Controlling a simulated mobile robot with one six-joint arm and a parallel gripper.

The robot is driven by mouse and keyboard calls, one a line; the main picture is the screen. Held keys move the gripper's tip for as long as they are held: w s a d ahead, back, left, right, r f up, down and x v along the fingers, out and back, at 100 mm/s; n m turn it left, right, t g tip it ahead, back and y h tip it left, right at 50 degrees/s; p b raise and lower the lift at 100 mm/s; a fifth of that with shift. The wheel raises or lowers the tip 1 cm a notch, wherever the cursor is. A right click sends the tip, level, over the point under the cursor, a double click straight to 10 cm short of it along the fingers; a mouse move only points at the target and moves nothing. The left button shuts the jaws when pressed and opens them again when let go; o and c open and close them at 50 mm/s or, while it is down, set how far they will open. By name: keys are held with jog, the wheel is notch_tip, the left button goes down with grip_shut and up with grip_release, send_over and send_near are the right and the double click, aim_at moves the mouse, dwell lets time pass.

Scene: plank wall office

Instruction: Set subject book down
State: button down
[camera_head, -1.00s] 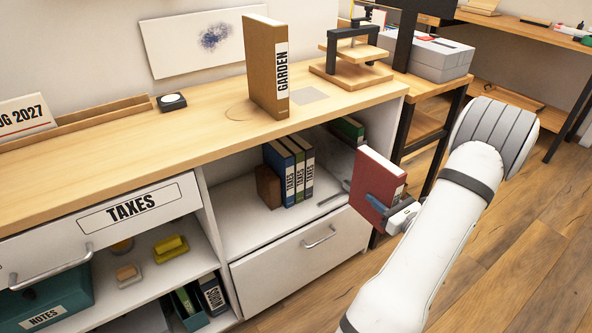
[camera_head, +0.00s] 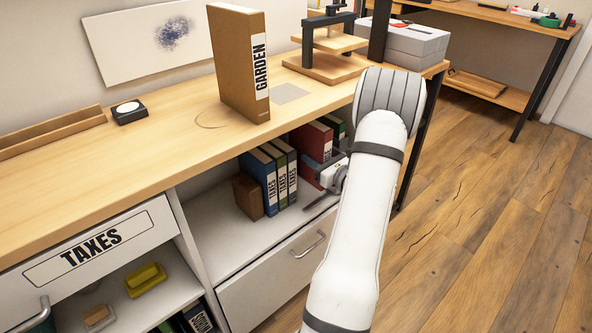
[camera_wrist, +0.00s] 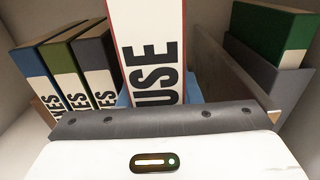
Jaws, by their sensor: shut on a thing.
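My gripper (camera_head: 330,174) is shut on a red book with a white spine label (camera_head: 312,141). The book stands upright inside the open shelf bay, to the right of several TAXES binders (camera_head: 270,178). In the wrist view the book's label (camera_wrist: 150,55) reads "USE" in the part that shows. The binders (camera_wrist: 68,68) are to its left there, with a gap between. The fingers are largely hidden in both views. I cannot tell whether the book's lower edge touches the shelf board (camera_head: 215,235).
A green binder (camera_wrist: 270,38) in a grey holder (camera_wrist: 262,85) stands to the right of the book. A brown block (camera_head: 247,196) is left of the TAXES binders. The GARDEN binder (camera_head: 236,65) stands on the counter (camera_head: 180,135) above. A drawer (camera_head: 270,275) is below the shelf.

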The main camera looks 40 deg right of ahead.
aim_at(298, 166)
jog(key=w, duration=0.2)
jog(key=w+b, duration=0.1)
jog(key=w, duration=0.4)
jog(key=shift+w+a+f+b, duration=0.1)
jog(key=shift+a+b, duration=0.2)
jog(key=shift+f+b, duration=0.3)
jog(key=shift+f, duration=0.35)
notch_tip(298, 166, down, 6)
jog(key=b, duration=0.3)
jog(key=shift+r, duration=0.3)
jog(key=c, duration=1)
grip_release()
jog(key=shift+f, duration=0.2)
jog(key=shift+c, duration=0.2)
